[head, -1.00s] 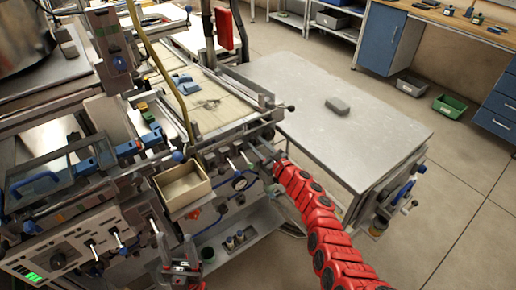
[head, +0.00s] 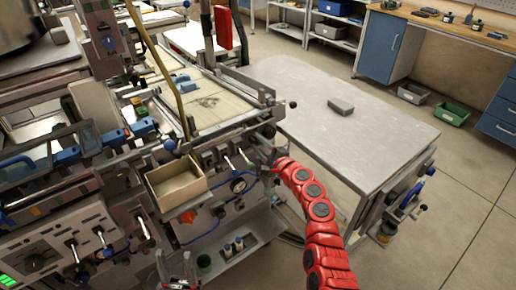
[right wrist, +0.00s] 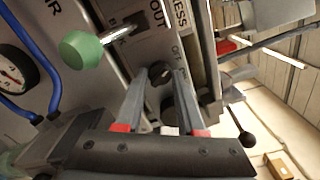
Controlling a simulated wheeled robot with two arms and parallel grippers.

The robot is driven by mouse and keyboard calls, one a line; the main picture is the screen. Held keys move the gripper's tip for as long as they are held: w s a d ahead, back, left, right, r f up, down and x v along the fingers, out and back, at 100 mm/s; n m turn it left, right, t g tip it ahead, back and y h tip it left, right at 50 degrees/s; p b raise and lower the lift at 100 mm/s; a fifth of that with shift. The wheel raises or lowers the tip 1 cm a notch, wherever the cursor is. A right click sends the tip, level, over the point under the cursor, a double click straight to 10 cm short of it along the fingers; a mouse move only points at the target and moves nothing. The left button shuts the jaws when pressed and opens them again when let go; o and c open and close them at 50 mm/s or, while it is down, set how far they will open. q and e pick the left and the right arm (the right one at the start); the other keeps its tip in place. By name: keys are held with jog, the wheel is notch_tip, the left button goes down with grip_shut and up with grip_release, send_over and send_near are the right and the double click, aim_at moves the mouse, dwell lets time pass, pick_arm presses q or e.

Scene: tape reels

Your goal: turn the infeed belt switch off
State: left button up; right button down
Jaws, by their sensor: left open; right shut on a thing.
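The infeed belt switch appears to be the dark knob (right wrist: 160,75) in the right wrist view, on a grey panel with partly hidden lettering beside it. My right gripper (right wrist: 164,82) has its two fingers shut around this knob. The fingers cover much of it, so I cannot tell which way it points. In the head view my right gripper (head: 272,157) is at the machine's right front corner, at the end of the red arm, and the knob is hidden there. My left gripper (head: 176,272) is open at the bottom edge, below the open box, and partly cut off.
A green-knobbed lever (right wrist: 82,50) and a pressure gauge (right wrist: 14,72) with blue hoses are close by on the panel. An open tan box (head: 178,187) is fixed at the machine's front. A grey table (head: 350,120) with a small grey block (head: 341,106) stands to the right.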

jog(key=shift+f+n+b, duration=0.1)
jog(key=shift+n+b, duration=0.2)
jog(key=shift+n, duration=0.2)
jog(key=c, duration=0.5)
grip_release()
jog(key=v, duration=1.7)
jog(key=shift+s+d, duration=0.1)
jog(key=shift+s, duration=0.05)
